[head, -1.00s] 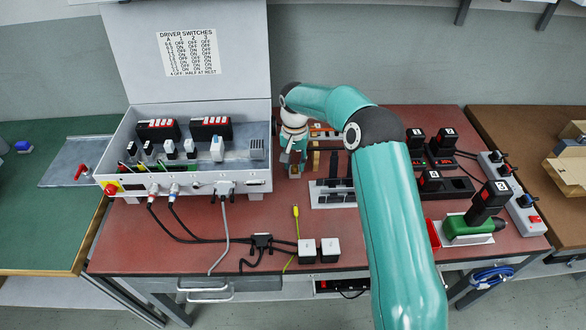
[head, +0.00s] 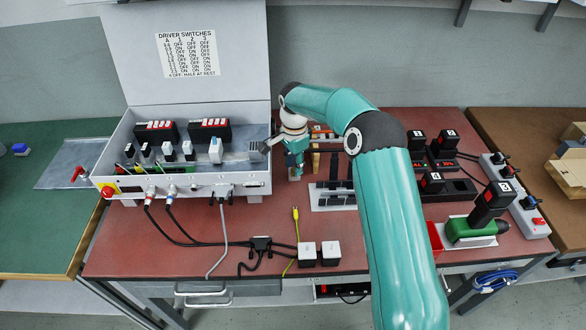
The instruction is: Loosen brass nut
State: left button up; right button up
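My teal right arm comes in from the lower right and bends over the red bench. Its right gripper (head: 284,158) is small in view, by the right end of the open grey control box (head: 240,186). A grey part of it reaches left toward the box's rim. I cannot tell whether its fingers are open or shut, or whether it touches anything. I cannot make out the brass nut; the gripper and arm cover part of that area. My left gripper is not in view.
A green screwdriver (head: 465,230) with a black battery lies at the right. Chargers with batteries (head: 448,142) stand behind it. A black rack on a pale plate (head: 322,203) is beside the arm. Two white cubes (head: 330,252) and cables lie in front. The red bench's front left is clear.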

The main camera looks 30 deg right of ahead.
grip_shut()
jog(key=shift+r+n+p, duration=0.15)
jog(key=shift+n+p, duration=0.25)
jog(key=shift+n, duration=0.8)
jog(key=n, duration=0.3)
jog(key=shift+p, duration=0.4)
jog(key=shift+w+n, duration=0.1)
jog(key=shift+n, duration=1.1)
jog(key=n+p, duration=0.1)
jog(key=n, duration=0.3)
jog(key=n+p, duration=0.1)
jog(key=n, duration=0.4)
jog(key=shift+n, duration=0.3)
jog(key=n+p, duration=0.1)
jog(key=n, duration=0.4)
jog(key=shift+n, duration=0.3)
grip_release()
